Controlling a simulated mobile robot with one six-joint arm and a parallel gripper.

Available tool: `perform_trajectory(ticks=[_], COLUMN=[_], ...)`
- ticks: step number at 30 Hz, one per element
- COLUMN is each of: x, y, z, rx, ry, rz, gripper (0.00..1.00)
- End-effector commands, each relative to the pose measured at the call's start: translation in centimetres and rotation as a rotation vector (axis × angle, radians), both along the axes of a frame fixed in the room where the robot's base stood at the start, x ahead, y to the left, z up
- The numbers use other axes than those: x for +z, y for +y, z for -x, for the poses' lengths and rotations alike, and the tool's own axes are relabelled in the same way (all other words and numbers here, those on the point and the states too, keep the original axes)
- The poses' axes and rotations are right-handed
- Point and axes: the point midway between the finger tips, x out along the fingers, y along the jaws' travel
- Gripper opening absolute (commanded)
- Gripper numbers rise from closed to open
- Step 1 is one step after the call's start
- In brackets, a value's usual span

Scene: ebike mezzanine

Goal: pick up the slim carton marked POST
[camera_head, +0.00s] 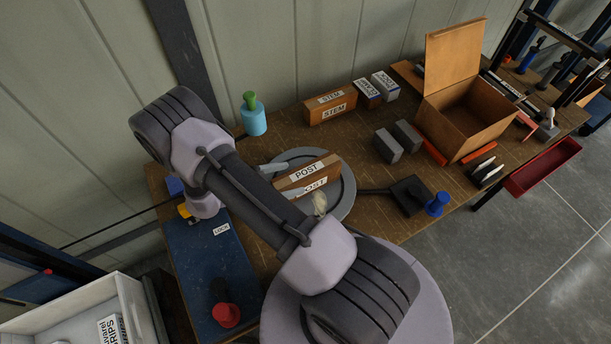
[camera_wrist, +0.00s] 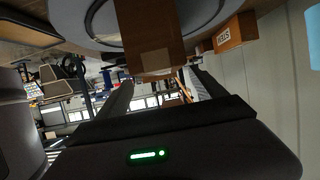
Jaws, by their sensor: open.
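The slim brown carton marked POST (camera_head: 310,172) lies on a round grey turntable (camera_head: 346,188) on the wooden bench. My forearm crosses in front and hides its lower left part. In the wrist view, the carton (camera_wrist: 155,45) appears from its plain brown end, just ahead of my gripper (camera_wrist: 160,82). My gripper's two fingers are apart, one to each side of the carton's end as seen there. I cannot tell whether either finger touches it. In the head view my gripper is mostly hidden behind my forearm, with a pale finger (camera_head: 272,167) beside the carton.
A STEM carton (camera_head: 331,104) stands behind, near a cyan bottle (camera_head: 253,119). Grey blocks (camera_head: 389,146) and an open cardboard box (camera_head: 468,110) are to the right. A black tool with a blue knob (camera_head: 437,203) lies right of the turntable.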

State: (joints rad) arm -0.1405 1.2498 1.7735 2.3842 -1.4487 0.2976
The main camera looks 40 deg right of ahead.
Motion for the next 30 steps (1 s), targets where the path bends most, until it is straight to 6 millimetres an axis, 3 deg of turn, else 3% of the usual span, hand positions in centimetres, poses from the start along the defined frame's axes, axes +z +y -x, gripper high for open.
perform_trajectory(ticks=[12, 20, 30], x=[-1.9, -2.2, -2.2], y=[-6.5, -7.1, -7.0], z=[0.8, 0.8, 0.8], rx=[-0.001, 0.001, 0.001], ry=[0.0, -0.001, -0.001], rz=[0.0, -0.001, -0.001], gripper=[0.8, 0.8, 0.15])
